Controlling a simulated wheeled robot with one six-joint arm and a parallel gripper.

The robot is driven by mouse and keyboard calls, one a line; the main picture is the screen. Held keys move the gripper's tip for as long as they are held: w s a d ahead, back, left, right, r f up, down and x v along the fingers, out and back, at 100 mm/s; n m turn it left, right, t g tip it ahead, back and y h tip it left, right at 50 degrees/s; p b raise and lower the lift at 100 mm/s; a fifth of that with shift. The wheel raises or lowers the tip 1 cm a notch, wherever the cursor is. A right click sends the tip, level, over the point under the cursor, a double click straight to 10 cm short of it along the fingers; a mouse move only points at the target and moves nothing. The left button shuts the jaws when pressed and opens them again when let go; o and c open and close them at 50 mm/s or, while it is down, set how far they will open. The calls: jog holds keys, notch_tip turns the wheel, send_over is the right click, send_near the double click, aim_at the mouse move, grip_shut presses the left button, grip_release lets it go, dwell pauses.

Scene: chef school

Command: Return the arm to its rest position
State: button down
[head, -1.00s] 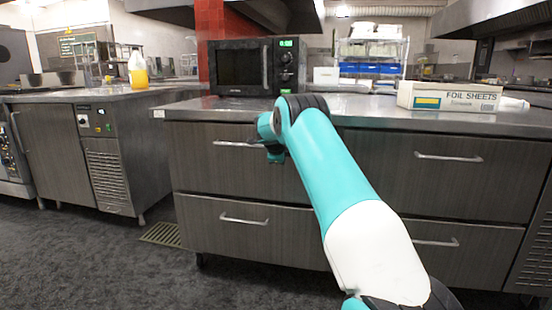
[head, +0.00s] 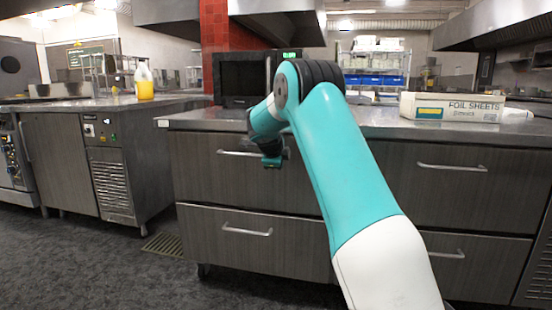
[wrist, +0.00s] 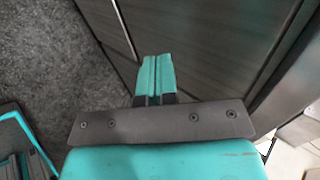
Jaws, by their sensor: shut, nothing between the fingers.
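My arm reaches up from the bottom right of the head view and bends over at its top. My gripper (head: 273,161) hangs below the bend, in front of the drawer fronts and apart from them as far as I can tell. The wrist view shows my gripper (wrist: 156,72) with its two teal fingers together and nothing between them. Below the fingers there are only the floor and the drawer fronts.
A steel counter with drawers (head: 245,185) stands ahead. On it are a microwave (head: 240,78), partly hidden by my arm, and a foil sheets box (head: 455,107). A yellow-filled jug (head: 145,85) stands on the left counter. Grey floor (head: 110,265) is clear at lower left.

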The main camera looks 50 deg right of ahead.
jog(key=v, duration=0.3)
jog(key=shift+a, duration=0.1)
jog(key=s+a+n+y, duration=0.3)
jog(key=a+n, duration=0.4)
jog(key=a, duration=0.4)
jog(key=s+a+n+y, duration=0.25)
jog(key=a+n, duration=0.35)
jog(key=a, duration=0.6)
jog(key=s+a+n+y, duration=0.3)
jog(key=a+n, duration=0.4)
jog(key=a, duration=0.4)
jog(key=s+a+f+n+g+y, duration=0.1)
jog(key=s+a+n, duration=0.45)
jog(key=s, duration=0.25)
jog(key=s+a+n+g+y, duration=0.2)
jog(key=s+a+n, duration=0.35)
jog(key=s, duration=0.25)
jog(key=s+a+f+n+g+y, duration=0.1)
jog(key=s+a+n, duration=0.45)
jog(key=s, duration=0.25)
notch_tip(320, 180, up, 34)
jog(key=p, duration=3.4)
jog(key=shift+s+d+n, duration=0.35)
